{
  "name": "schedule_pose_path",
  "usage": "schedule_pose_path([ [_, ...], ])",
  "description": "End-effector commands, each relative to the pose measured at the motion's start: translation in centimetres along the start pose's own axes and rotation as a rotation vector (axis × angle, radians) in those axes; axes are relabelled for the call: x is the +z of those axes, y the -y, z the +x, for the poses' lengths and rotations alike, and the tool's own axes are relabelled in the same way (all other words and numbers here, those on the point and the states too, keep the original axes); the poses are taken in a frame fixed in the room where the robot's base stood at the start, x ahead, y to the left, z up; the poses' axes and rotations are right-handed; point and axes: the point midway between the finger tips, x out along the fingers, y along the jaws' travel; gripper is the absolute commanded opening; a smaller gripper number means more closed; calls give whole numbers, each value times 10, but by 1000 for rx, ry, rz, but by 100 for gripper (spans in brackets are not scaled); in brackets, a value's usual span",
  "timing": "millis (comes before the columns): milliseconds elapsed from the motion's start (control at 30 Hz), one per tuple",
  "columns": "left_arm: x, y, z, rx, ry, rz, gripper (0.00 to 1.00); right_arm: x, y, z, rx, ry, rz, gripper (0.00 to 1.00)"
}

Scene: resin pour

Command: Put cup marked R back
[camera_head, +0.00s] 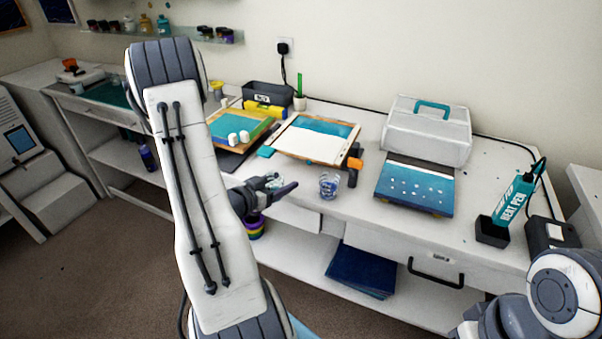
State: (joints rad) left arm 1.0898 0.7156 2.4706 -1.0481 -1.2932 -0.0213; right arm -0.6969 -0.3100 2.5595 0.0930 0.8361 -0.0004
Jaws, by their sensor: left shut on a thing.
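A clear cup (329,185) with blue in it stands upright on the white workbench, near its front edge. No letter R can be read on it. My left gripper (281,187) is in front of the bench edge, to the left of this cup and apart from it. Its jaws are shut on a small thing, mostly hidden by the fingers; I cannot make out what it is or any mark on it. My right gripper is not in view; only part of my right arm shows at the lower right.
A framed board (308,144) lies behind the cup, with an orange clamp at its corner. A blue dotted mat (415,188), a white case (428,132) and a heat pen (514,199) in a dark holder are to the right. Small white cups stand on a green board (229,127) at left.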

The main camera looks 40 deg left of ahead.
Motion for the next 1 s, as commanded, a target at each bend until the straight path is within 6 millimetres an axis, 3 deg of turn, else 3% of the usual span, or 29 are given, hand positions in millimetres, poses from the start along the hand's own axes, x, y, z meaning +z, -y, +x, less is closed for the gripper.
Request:
schedule_pose_path([
  [133,-12,-3,30,7,0,2,12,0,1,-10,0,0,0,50],
  [367,-17,-3,51,5,0,3,12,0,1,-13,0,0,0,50],
  [567,-28,-5,82,9,0,4,12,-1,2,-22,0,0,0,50],
  [700,-12,-3,84,4,2,-2,12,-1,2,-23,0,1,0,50],
  [1000,-10,-3,85,4,0,1,12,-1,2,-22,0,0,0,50],
])
